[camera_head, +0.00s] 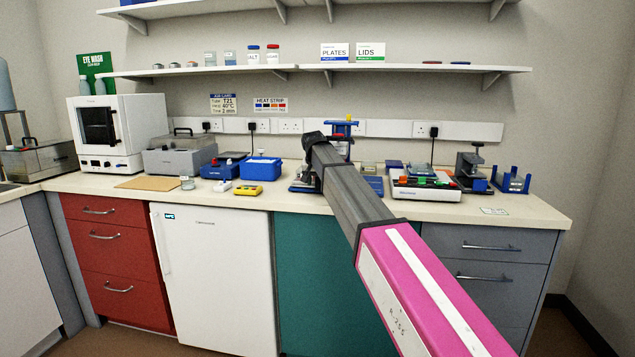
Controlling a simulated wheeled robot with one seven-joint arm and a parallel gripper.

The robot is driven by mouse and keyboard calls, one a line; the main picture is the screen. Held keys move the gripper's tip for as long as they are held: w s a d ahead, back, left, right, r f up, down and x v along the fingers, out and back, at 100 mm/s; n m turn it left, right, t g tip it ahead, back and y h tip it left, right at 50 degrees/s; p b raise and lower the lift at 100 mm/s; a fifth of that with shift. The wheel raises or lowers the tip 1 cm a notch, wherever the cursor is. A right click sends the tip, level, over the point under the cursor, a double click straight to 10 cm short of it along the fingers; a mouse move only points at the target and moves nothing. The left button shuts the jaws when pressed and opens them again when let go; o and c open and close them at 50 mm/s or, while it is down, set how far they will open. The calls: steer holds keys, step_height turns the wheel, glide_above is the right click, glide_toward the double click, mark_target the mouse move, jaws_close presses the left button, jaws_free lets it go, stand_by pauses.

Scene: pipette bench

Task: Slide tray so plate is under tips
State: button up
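A blue-topped device (341,127) stands at the back of the bench, right of centre, and is partly hidden by my arm. It looks like the pipette station, but I cannot make out its tips. A blue and dark base (301,187) shows low on the left of my arm; it may be part of the tray. I cannot pick out the plate. My arm reaches in from the lower right, and its dark wrist is in front of the device. My gripper's fingers cannot be made out, so whether they are open or touching the tray is unclear.
Left of the device are a blue box (262,169), a yellow gadget (248,190) and a white oven (107,134). On the right are a white unit with coloured blocks (425,188) and a blue rack (511,181). A shelf (400,68) runs above the bench.

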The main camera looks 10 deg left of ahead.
steer(key=v, duration=1)
steer(key=shift+r, duration=0.4)
steer(key=shift+s, duration=0.2)
